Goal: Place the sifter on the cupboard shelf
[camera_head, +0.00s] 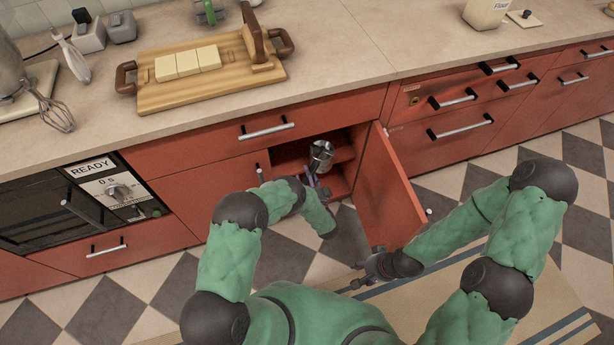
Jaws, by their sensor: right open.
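The sifter (321,154) is a shiny metal cup, slightly tilted, in the opening of the red cupboard (290,157). A cupboard shelf (343,152) shows beside and behind it. My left gripper (318,180) reaches into the opening just below the sifter and appears shut on its lower part or handle; the fingers are small and partly hidden. I cannot tell whether the sifter touches the shelf. My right gripper (358,284) is open and empty, low in front of the cupboard, near the lower part of the open door.
The open red cupboard door (388,195) stands out to the right of the opening, between it and my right arm. The counter above holds a wooden board (222,91) with pale blocks (188,64). An oven (50,208) is at left. A striped mat (545,290) lies on the checkered floor.

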